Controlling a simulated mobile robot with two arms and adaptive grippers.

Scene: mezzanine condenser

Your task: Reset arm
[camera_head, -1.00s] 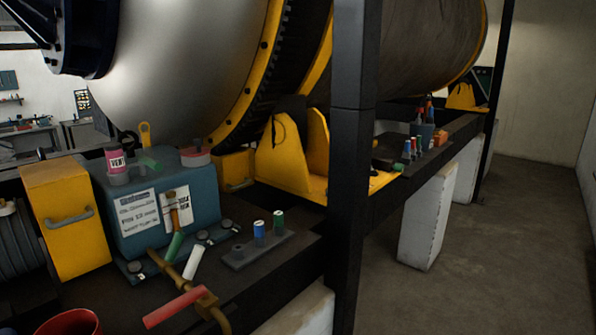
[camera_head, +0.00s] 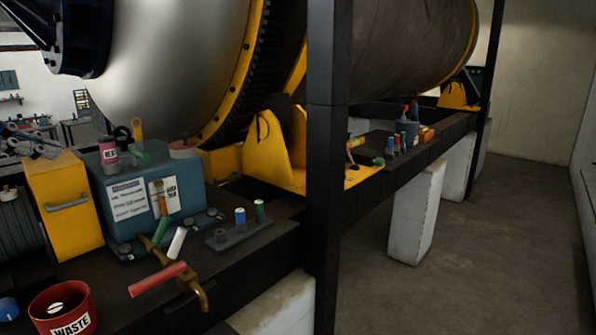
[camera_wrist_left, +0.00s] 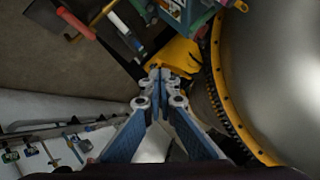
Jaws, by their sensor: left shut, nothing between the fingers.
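My left gripper (camera_head: 34,146) shows at the left edge of the head view, in front of or above the top of the yellow box. It is shut and empty. In the left wrist view its blue fingers (camera_wrist_left: 156,80) meet at the tips, with nothing between them. A yellow bracket shows beyond the tips, and the big metal drum (camera_wrist_left: 285,70) is at the right. My right gripper is not in view.
On the dark bench stand a yellow box (camera_head: 60,215), a blue-green box (camera_head: 120,210), a red waste bin (camera_head: 82,300) and a red-handled brass valve (camera_head: 195,285). A black post (camera_head: 325,180) rises at centre. Open floor (camera_head: 480,260) lies right.

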